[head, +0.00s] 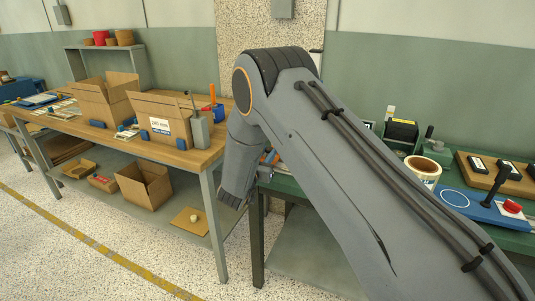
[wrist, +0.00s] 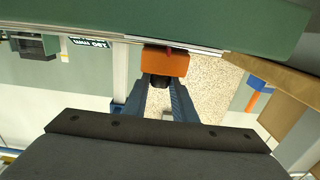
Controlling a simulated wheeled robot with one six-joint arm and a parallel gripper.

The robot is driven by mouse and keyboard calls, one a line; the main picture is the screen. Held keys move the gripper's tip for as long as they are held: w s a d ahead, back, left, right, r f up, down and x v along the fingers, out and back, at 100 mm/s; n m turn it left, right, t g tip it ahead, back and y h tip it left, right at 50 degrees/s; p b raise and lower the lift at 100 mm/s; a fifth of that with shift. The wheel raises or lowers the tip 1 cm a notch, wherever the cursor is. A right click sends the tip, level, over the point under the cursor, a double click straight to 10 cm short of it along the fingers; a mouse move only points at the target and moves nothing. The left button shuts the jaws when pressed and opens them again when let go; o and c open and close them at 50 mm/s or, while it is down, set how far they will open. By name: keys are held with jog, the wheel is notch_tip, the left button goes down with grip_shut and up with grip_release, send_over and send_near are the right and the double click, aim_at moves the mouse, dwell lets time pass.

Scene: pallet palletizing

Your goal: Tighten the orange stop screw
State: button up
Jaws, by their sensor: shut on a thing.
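In the wrist view, the orange stop (wrist: 176,62) is a block at the edge of the green bench (wrist: 215,22). A dark round screw head (wrist: 160,82) shows at its near face. My gripper (wrist: 161,88) has its two blue-grey fingers on either side of this dark head and is shut on it. The fingers point straight at the stop. The screw's thread is hidden. In the head view my arm covers most of this spot, and the orange stop cannot be made out there.
In the head view, a wooden table (head: 205,158) with open cardboard boxes (head: 163,122) stands at the left. The right bench carries a tape roll (head: 423,172) and a blue fixture (head: 480,207). In the wrist view, an orange-and-blue object (wrist: 257,91) shows at the right.

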jog(key=o, duration=1)
jog(key=shift+o, duration=0.2)
jog(key=b+v, duration=0.1)
jog(key=v, duration=0.6)
jog(key=shift+s, duration=0.4)
jog(key=shift+a, duration=0.1)
